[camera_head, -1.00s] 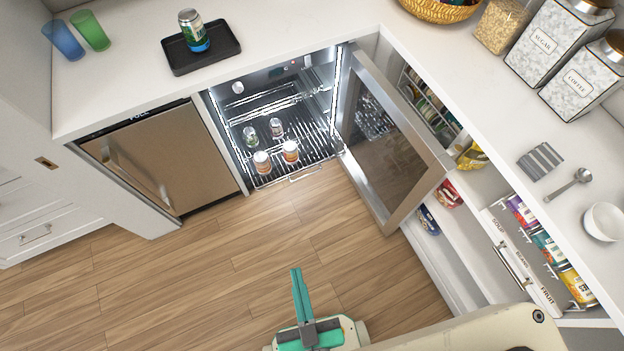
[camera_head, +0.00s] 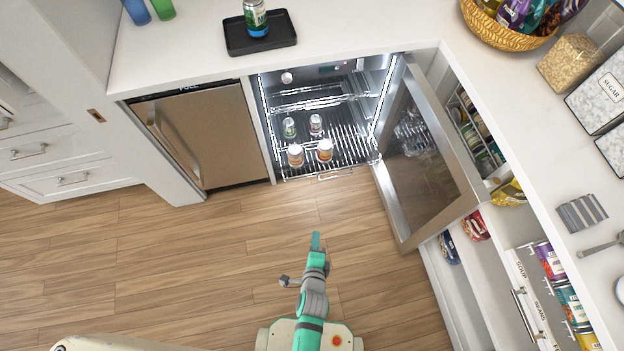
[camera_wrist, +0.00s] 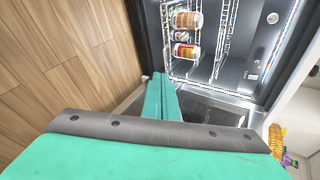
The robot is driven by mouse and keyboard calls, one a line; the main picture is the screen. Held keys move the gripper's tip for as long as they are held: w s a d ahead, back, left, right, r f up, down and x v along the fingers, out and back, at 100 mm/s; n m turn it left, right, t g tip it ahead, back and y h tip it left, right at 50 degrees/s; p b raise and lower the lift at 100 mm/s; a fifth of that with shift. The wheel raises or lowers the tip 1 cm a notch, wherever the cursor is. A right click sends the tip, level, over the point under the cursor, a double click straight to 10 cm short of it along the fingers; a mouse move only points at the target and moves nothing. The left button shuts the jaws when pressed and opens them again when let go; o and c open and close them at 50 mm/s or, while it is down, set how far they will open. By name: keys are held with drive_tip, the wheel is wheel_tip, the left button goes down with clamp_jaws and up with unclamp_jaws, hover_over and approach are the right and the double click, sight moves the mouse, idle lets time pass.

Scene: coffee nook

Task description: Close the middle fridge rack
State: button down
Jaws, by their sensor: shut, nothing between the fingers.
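The fridge (camera_head: 375,85) stands open, its glass door (camera_head: 425,165) swung out to the right. A wire rack (camera_head: 345,150) inside carries several jars and cans, and its front handle (camera_head: 336,174) shows at the opening. Another wire rack (camera_head: 310,103) lies farther back; I cannot tell which one is the middle rack. My gripper (camera_head: 316,241) is shut and empty, over the floor in front of the fridge and apart from the racks.
A closed steel-fronted appliance (camera_head: 212,135) stands left of the fridge. On the right, an open pull-out drawer (camera_head: 527,300) holds cans beneath the counter (camera_head: 500,120). A black tray (camera_head: 260,44) with a can sits on the counter. The wooden floor (camera_head: 180,260) ahead is clear.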

drive_tip(key=w+f+m+g+y, duration=0.1)
drive_tip(key=w+f+m, duration=0.55)
drive_tip(key=w, duration=0.35)
drive_tip(key=m+g+y, duration=0.1)
drive_tip(key=m+g, duration=0.1)
drive_tip(key=m, duration=0.5)
approach(310, 176)
wheel_tip(310, 176, down, 4)
drive_tip(key=shift+w+a, duration=0.25)
drive_tip(key=shift+w, duration=0.6)
drive_tip(key=shift+w+a, duration=0.25)
drive_tip(key=shift+w, duration=0.6)
